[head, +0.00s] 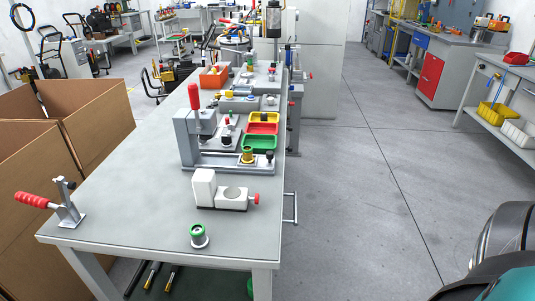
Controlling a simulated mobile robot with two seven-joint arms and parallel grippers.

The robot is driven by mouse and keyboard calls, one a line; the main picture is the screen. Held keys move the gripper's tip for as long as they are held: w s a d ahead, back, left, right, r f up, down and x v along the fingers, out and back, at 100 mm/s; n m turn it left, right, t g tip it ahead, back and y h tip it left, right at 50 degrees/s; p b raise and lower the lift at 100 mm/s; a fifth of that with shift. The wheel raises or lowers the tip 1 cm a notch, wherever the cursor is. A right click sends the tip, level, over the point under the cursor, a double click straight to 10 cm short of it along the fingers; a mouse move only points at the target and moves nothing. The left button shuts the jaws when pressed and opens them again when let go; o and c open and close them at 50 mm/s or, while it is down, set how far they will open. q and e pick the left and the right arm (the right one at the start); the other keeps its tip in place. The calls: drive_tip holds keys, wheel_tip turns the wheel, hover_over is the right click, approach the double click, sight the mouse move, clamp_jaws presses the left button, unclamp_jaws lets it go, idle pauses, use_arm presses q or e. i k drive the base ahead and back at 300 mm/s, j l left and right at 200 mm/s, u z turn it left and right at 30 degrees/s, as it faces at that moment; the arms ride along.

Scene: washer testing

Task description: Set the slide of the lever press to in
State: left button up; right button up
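The lever press (188,140) stands on the grey workbench, a grey frame with an upright red handle (194,97). A low grey slide track (215,162) runs along its front toward the right. A brass-coloured round part (247,155) and a black knob (269,156) sit at the right end of the track, apart from the press column. I cannot tell for sure where the slide itself begins and ends. Neither of my grippers is in view.
The workbench (130,180) also holds a white fixture (204,189) with a red knob, a green-and-white ring part (198,236), a red-handled clamp (66,207), and yellow, red and green bins (261,143). Cardboard boxes (95,115) stand at left.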

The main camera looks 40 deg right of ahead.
sight(269, 162)
drive_tip(key=z, duration=1.1)
